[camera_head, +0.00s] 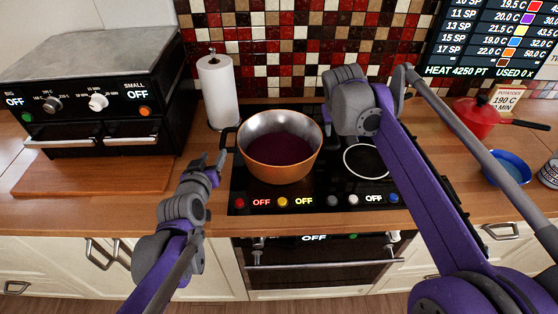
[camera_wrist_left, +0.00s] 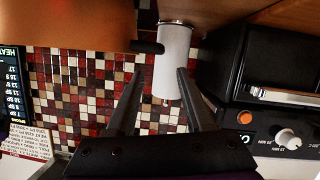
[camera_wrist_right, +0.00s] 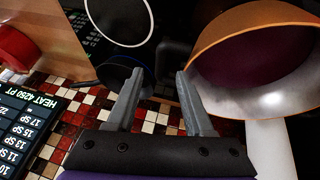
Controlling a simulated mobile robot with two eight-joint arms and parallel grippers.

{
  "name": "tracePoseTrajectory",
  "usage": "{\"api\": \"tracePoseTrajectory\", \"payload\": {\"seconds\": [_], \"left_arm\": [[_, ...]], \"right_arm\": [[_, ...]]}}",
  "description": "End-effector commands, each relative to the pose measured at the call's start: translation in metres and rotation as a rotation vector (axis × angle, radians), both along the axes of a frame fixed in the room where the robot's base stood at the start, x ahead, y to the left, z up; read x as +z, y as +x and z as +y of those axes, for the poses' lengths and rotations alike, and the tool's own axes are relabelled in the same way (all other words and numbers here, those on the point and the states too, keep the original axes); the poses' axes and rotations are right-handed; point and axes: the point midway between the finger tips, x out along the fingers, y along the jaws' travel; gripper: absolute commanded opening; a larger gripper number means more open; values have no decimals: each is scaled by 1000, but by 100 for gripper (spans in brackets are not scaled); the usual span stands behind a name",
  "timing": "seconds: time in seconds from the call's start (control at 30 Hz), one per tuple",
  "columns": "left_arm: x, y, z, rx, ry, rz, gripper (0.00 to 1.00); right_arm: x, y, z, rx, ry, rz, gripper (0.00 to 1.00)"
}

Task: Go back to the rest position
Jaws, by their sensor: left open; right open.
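My left gripper (camera_head: 214,162) is open and empty, just left of a copper pot (camera_head: 270,171) near the stove's left edge. In the left wrist view its two fingers (camera_wrist_left: 158,78) are spread with nothing between them. My right arm reaches over the stove, and its gripper is mostly hidden behind its own wrist in the head view. In the right wrist view the right gripper (camera_wrist_right: 160,76) is open and empty, beside the pot (camera_wrist_right: 205,48). The pot holds dark red contents and stands on the left side of the black cooktop (camera_head: 310,199).
A paper towel roll (camera_head: 217,92) stands behind the left gripper. A black oven (camera_head: 105,100) sits on a wooden board at the left. A red pan (camera_head: 476,119) and a blue bowl (camera_head: 507,168) are on the right counter. An empty burner ring (camera_head: 366,161) lies near the right arm.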

Motion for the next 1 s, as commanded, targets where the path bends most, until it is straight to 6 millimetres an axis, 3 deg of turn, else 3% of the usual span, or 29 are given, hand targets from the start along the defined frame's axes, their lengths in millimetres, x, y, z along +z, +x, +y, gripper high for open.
{"api": "tracePoseTrajectory", "payload": {"seconds": [0.67, 0.77, 0.83, 1.0], "left_arm": [[-1, -4, 0, -3, 3, 11, 52], [-7, -18, -2, -17, 13, 56, 52], [-15, -37, -3, -31, 27, 112, 52], [-46, -101, -3, -67, 74, 303, 52]], "right_arm": [[5, -8, 1, 0, 2, 0, 52], [2, -28, -1, 0, 14, 1, 52], [-3, -54, -3, 0, 30, 1, 52], [-32, -137, -7, 2, 80, 0, 52]]}}
